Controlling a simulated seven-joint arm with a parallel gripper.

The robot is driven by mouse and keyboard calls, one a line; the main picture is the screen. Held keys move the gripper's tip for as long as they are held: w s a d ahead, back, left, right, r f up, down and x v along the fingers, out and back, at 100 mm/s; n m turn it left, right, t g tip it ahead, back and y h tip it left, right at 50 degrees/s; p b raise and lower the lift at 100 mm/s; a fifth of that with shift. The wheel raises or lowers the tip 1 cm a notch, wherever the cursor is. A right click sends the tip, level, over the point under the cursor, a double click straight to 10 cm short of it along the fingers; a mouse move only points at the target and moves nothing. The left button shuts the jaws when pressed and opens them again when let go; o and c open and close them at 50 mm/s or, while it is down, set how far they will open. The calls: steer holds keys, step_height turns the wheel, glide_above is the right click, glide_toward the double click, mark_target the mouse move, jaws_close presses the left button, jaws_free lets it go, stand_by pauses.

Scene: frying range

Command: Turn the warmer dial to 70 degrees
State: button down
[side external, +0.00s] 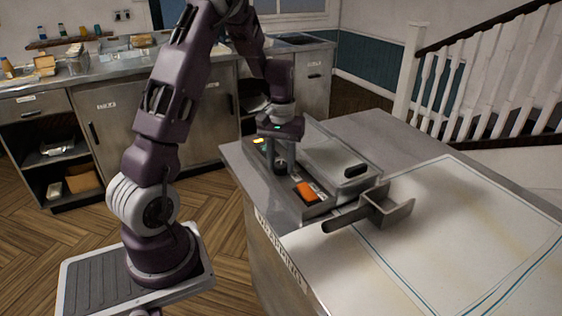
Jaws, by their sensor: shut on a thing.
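The warmer (338,157) is a grey metal unit on the counter, with a sloped control panel along its left side. The dark round dial (280,167) sits on that panel and is partly hidden by the fingers. My gripper (281,160) points down over the panel, with its fingers on either side of the dial, shut on it. The dial's pointer and any degree marks are too small to read. A yellow light (258,141) shows on the panel left of the gripper, and an orange switch (307,192) is at its near right.
A metal scoop (384,211) with a dark handle lies close in front of the warmer. The warmer's lid has a dark handle (356,170). The counter (450,230) to the right is clear. A back counter (140,75) with cabinets stands behind my arm.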

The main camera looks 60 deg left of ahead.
mark_target(281, 164)
steer(key=c, duration=0.9)
jaws_free()
steer(key=shift+r, duration=0.1)
step_height(281, 164, up, 7)
